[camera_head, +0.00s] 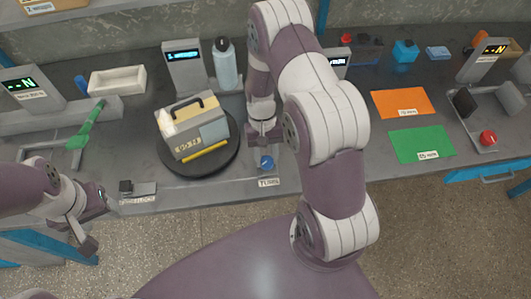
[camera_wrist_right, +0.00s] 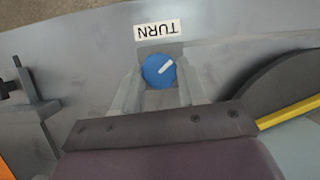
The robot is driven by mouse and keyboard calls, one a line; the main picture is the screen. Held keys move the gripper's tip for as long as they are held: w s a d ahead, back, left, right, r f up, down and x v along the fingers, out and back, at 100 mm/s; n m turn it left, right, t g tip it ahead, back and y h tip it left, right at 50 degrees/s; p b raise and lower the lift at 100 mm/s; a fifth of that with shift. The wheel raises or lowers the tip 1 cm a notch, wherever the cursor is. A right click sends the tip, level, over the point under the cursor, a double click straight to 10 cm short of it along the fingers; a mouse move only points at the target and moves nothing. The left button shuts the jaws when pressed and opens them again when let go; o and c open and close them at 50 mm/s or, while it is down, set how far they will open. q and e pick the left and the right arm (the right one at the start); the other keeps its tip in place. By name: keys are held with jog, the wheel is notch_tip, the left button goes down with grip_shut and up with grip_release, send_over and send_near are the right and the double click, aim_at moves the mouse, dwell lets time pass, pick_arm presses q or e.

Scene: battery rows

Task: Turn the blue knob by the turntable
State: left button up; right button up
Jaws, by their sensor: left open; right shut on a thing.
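The blue knob (camera_head: 266,163) is at the front of the bench, right of the turntable, above a label reading TURN (camera_head: 268,182). In the right wrist view the knob (camera_wrist_right: 159,70) has a white pointer mark tilted to the upper right. My right gripper (camera_wrist_right: 158,88) is shut on the knob, one finger on each side. The black turntable (camera_head: 228,160) carries a boxy case (camera_head: 193,130) with a dark handle and a yellow strip. My left gripper (camera_head: 85,228) is open and empty, past the bench's front edge at the left.
A clear bottle (camera_head: 224,66) and a display stand (camera_head: 185,66) stand behind the turntable. A green-handled tool (camera_head: 88,124) and a white tray (camera_head: 117,81) are at the left. Orange (camera_head: 403,102) and green (camera_head: 422,144) mats lie at the right.

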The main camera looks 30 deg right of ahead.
jog(key=shift+d+m, duration=0.1)
jog(key=shift+m, duration=0.6)
jog(key=o, duration=1.1)
jog(key=shift+c, duration=0.2)
jog(key=p+v, duration=0.2)
jog(key=v, duration=1)
jog(key=shift+d+r, duration=0.25)
jog(key=shift+r, duration=0.15)
